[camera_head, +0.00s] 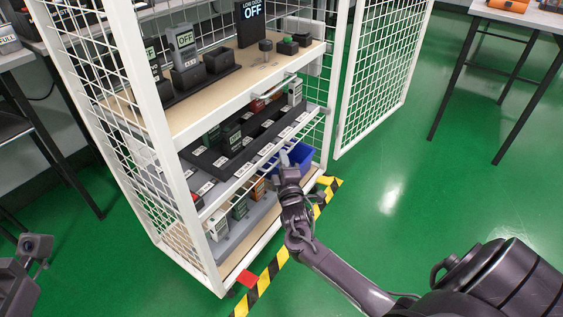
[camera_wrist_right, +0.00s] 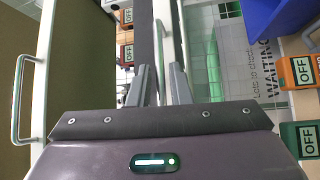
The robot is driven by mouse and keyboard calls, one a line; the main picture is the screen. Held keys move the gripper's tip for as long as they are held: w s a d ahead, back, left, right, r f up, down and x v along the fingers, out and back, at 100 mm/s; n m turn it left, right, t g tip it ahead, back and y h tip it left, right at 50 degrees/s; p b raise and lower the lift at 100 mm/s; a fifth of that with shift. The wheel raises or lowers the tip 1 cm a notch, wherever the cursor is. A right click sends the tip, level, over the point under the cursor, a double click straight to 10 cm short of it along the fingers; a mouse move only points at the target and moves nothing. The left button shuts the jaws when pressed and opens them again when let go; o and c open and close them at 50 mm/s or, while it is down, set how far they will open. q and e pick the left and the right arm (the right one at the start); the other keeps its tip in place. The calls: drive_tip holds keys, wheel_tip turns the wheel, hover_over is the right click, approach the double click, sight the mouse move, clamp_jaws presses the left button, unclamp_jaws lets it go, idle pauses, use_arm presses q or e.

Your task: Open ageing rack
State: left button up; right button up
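The ageing rack is a white-framed mesh cage (camera_head: 136,95) with shelves, and its mesh door (camera_head: 385,75) stands swung open on the right. A dark middle tray (camera_head: 197,157) with testers has a white front rail (camera_head: 215,203). My right gripper (camera_head: 284,158) is at this rail, near its right half. In the right wrist view its fingers (camera_wrist_right: 162,75) are apart, on either side of the white front strip (camera_wrist_right: 167,30); I cannot tell whether they touch it. Part of my left arm shows at the lower left of the head view; its fingertips are out of view.
The top shelf (camera_head: 215,105) carries testers and a white handle (camera_head: 278,91), which also shows in the wrist view (camera_wrist_right: 18,95). A blue bin (camera_head: 300,155) stands on the bottom shelf. Striped tape (camera_head: 272,272) edges the floor. A table (camera_head: 520,18) stands right; the green floor between is free.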

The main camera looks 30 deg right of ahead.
drive_tip(key=shift+x, duration=0.8)
clamp_jaws()
drive_tip(key=shift+s, duration=0.15)
